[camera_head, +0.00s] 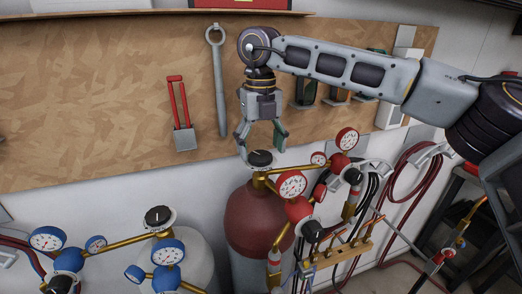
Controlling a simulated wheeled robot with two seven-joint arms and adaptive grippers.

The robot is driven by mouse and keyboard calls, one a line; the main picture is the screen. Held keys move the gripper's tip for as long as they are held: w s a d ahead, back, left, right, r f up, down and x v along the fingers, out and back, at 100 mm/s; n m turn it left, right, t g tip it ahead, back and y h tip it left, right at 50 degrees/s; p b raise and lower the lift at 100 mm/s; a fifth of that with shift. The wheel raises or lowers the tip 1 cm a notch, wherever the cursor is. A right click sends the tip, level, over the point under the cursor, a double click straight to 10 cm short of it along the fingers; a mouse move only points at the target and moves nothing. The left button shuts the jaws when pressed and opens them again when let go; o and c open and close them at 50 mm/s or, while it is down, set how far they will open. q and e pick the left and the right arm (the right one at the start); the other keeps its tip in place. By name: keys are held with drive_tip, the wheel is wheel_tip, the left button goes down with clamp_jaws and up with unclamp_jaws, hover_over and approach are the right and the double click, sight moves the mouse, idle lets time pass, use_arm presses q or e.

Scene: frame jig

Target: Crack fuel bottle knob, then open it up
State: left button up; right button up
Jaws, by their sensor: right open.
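A dark red fuel bottle (258,215) stands at the middle of the camera_head view. Its black round knob (260,159) sits on top, above a brass valve with red gauges (291,184). My right gripper (261,147) points down from above, its fingers apart at either side of the knob. I cannot tell whether the fingers touch the knob. My left gripper is not in view.
A pale bottle (190,262) with a black knob (158,216) and blue gauges (168,252) stands at the lower left. A brass torch rack (340,250) with hoses is right of the red bottle. A wooden tool board (90,95) with a hanging wrench (219,85) is behind.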

drive_tip(key=shift+f, duration=0.85)
drive_tip(key=shift+c, duration=0.3)
drive_tip(key=c, duration=0.9)
